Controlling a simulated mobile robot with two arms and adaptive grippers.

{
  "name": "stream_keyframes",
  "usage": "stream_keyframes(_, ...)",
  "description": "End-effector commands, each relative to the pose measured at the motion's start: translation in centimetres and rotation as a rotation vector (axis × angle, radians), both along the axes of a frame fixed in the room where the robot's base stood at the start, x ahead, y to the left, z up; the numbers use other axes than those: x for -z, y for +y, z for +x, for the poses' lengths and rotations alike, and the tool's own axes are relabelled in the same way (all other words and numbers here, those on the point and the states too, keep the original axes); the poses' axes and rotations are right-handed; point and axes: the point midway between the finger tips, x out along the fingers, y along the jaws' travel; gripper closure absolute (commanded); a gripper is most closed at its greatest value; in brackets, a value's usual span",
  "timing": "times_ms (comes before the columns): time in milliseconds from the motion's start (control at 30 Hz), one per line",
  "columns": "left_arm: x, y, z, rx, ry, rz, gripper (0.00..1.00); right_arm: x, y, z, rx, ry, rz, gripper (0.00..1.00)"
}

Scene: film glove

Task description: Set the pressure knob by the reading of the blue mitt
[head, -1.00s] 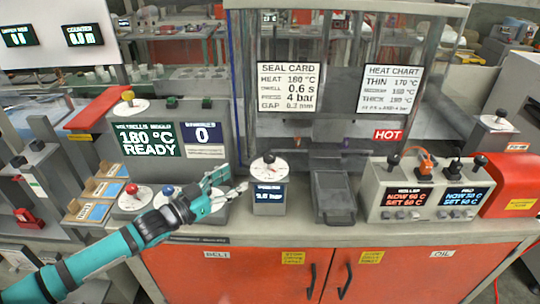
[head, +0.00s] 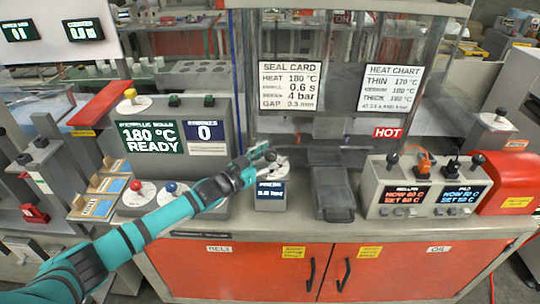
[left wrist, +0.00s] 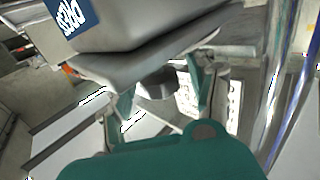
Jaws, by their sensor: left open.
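The pressure knob (head: 270,156) sits on a small white dial above a grey box with a blue display (head: 270,190). The display's number is too blurred to read surely. My left gripper (head: 262,154) is open at the knob and covers part of it. In the left wrist view a dark knob (left wrist: 155,85) shows between the two open fingers; I cannot tell whether they touch it. The seal card (head: 290,86) behind reads 180 °C, 0.6 s and 4 bar. I cannot make out a blue mitt. My right gripper is not in view.
A grey tray (head: 333,195) stands just right of the pressure box. A control box (head: 420,190) with several knobs is further right.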

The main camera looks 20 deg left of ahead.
Motion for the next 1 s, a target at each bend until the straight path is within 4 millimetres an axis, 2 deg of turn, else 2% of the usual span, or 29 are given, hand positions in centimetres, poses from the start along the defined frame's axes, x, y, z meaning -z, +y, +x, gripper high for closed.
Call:
stream_keyframes(100, 0.0, 0.0, 0.0, 0.0, 0.0, 0.0, 0.41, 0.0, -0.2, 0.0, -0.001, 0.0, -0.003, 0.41)
stream_keyframes(500, 0.0, 0.0, -0.1, 0.0, 0.0, 0.0, 0.94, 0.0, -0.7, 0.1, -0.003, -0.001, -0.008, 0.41)
stream_keyframes(567, 0.0, 0.0, -0.1, 0.0, 0.0, 0.0, 1.0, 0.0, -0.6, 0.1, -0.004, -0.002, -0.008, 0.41)
stream_keyframes(767, 0.1, 0.1, 0.0, 0.015, -0.001, 0.003, 1.0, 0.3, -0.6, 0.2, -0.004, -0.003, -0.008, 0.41)
stream_keyframes(1000, 0.1, 0.3, 0.1, 0.105, -0.004, 0.007, 1.0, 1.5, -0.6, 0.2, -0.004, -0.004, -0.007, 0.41)
